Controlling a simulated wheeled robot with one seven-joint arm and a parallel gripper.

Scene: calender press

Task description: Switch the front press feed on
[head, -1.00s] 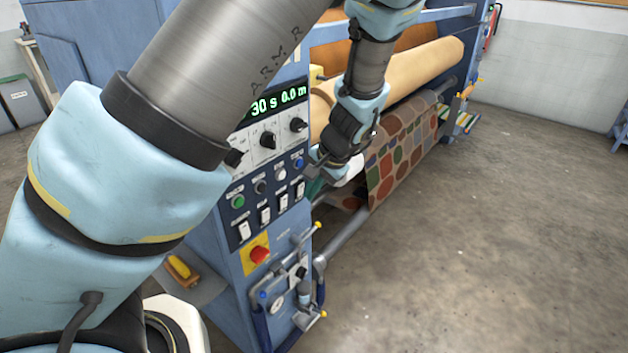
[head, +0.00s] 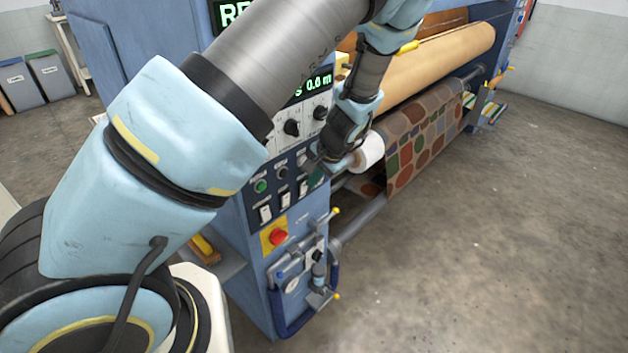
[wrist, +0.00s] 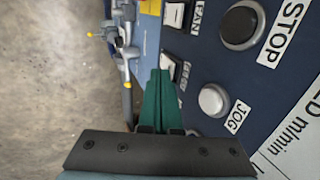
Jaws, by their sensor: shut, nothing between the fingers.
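The control panel (head: 250,212) faces the aisle on the press's near end. White rocker switches stand in a row under its round buttons, among them one at the left (head: 265,213) and one beside it (head: 285,199). My gripper (wrist: 160,73) is shut and empty, its green fingers together. In the wrist view its tips overlap a rocker switch (wrist: 172,70) whose label is partly hidden and unreadable. I cannot tell whether they touch it. The FAN switch (wrist: 173,14) lies beyond. In the head view my gripper (head: 317,178) covers the panel's right-hand switches.
A white JOG button (wrist: 213,100) and a black STOP button (wrist: 241,26) are close to the fingers. A red emergency button (head: 278,237) sits below the switches. Valves and pipes (head: 300,280) jut out lower down. The floor at right is clear.

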